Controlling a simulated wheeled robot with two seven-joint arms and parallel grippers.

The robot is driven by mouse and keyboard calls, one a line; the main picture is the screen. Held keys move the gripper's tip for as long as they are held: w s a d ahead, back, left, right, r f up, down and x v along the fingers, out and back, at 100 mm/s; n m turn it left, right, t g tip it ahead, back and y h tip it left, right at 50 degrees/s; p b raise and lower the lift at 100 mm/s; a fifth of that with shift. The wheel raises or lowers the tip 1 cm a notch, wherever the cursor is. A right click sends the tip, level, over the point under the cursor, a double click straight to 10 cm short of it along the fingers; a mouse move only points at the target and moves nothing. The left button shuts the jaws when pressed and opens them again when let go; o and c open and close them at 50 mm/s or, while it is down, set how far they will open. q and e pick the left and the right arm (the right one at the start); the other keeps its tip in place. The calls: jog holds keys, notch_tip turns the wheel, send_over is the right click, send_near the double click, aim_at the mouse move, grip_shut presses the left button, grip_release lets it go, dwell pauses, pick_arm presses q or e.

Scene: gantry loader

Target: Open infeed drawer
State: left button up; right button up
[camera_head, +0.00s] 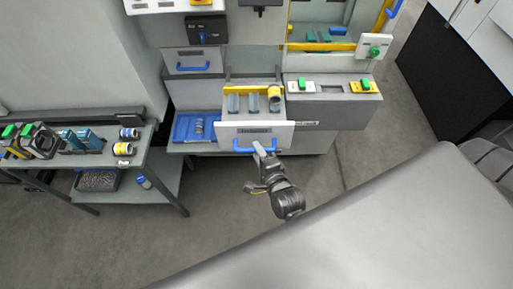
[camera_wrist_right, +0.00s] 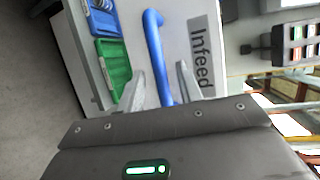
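The infeed drawer (camera_head: 226,136) has a white front with a blue handle (camera_head: 243,151). In the right wrist view the front bears the label "Infeed" (camera_wrist_right: 201,57). My right gripper (camera_head: 258,147) is at the handle. In the right wrist view its two fingers (camera_wrist_right: 161,78) stand apart, with the blue handle (camera_wrist_right: 154,38) between them and gaps on both sides. My left gripper is not in view.
A side table (camera_head: 160,130) with several parts stands at the left. A blue tray (camera_head: 182,127) sits on the machine's low shelf; a green tray (camera_wrist_right: 114,66) shows in the wrist view. A button panel (camera_head: 333,103) is right of the drawer.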

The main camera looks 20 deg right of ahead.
jog(key=s+r+p, duration=0.1)
jog(key=s+p, duration=0.1)
jog(key=s, duration=0.6)
jog(key=shift+s+r+p, duration=0.35)
jog(key=shift+s+r, duration=0.05)
